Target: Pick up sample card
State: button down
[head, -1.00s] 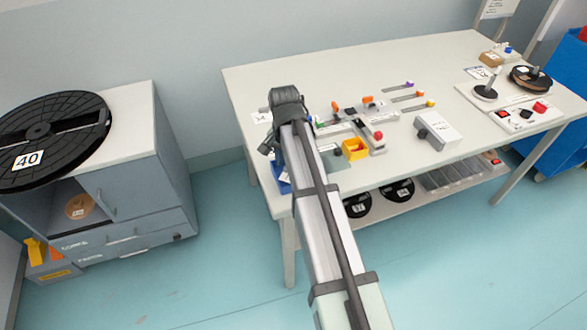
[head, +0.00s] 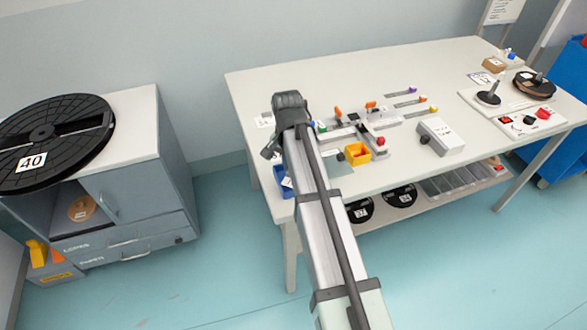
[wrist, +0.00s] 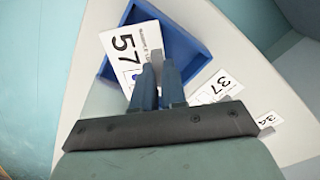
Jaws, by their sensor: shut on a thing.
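A white sample card marked 57 (wrist: 125,42) sits between my fingertips in the wrist view, tilted over the blue tray (wrist: 197,50). My gripper (wrist: 155,62) is shut on this card near its lower right edge. I cannot tell whether the card still touches the tray. In the head view, my arm hides the fingers; part of the blue tray (head: 280,184) shows at the table's near left edge. A card marked 37 (wrist: 216,88) lies on the table right of my fingers, with another card (wrist: 268,120) farther right.
A white box (head: 439,137) is farther right, and a reel station (head: 512,108) fills the table's right end. A grey cabinet (head: 138,170) with a large black reel (head: 50,140) stands left, across a floor gap.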

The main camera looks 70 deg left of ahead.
jog(key=r+m, duration=0.1)
jog(key=r, duration=0.1)
jog(key=w+r+m, duration=0.1)
jog(key=r, duration=0.1)
jog(key=w+r+m, duration=0.1)
jog(key=r, duration=0.2)
jog(key=shift+w, duration=0.1)
jog(key=m, duration=0.6)
jog(key=shift+a+f+g, duration=0.15)
jog(key=shift+a+g, duration=0.05)
jog(key=shift+g, duration=0.1)
notch_tip(320, 180, down, 10)
jog(key=c, duration=1.2)
grip_release()
jog(key=shift+r, duration=0.2)
notch_tip(320, 180, up, 12)
jog(key=shift+f, duration=0.1)
